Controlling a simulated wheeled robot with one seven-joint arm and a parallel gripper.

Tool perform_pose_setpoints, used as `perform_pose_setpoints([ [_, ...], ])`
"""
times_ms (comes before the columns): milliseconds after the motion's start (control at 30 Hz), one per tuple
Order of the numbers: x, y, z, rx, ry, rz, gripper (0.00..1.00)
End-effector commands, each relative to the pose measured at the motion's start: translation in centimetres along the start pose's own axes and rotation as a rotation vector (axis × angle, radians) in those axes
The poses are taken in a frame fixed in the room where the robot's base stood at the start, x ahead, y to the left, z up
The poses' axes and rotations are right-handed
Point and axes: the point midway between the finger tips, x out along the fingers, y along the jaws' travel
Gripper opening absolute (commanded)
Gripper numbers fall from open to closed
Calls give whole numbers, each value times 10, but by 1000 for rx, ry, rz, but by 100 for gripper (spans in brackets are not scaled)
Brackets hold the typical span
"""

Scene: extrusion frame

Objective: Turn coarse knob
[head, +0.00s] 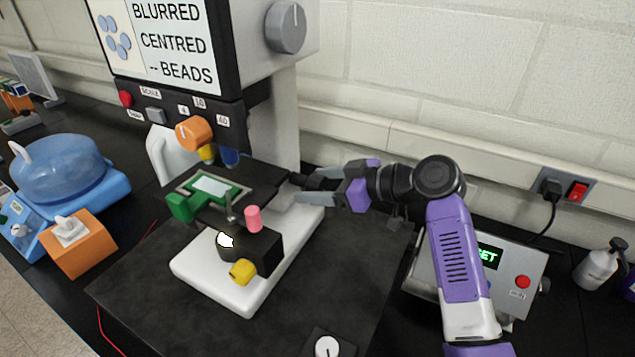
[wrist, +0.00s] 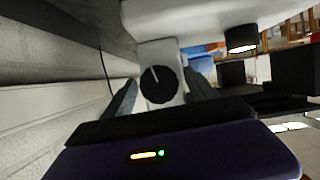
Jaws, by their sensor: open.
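A round black knob (wrist: 157,85) with a white pointer line sits on a pale block in the wrist view. The pointer leans a little left of straight up. No label on it can be read, so I cannot confirm it is the coarse knob. My gripper (head: 308,188) is at the right side of the microscope's base, its fingers pointing left. In the wrist view the open fingers stand on either side of the knob; contact is not clear. The microscope screen (head: 172,42) reads "BLURRED CENTRED -- BEADS".
A large grey knob (head: 286,27) is high on the microscope head. Pink (head: 253,218) and yellow (head: 242,271) knobs are lower. A control box (head: 526,274) stands behind my arm.

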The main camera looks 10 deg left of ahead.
Motion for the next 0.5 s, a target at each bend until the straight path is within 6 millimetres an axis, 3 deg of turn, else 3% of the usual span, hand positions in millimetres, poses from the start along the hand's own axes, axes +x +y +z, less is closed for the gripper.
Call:
perform_pose_setpoints([
  [200, 0, 0, 0, 0, 0, 0, 66],
  [500, 0, 0, 0, 1, -1, 0, 7],
])
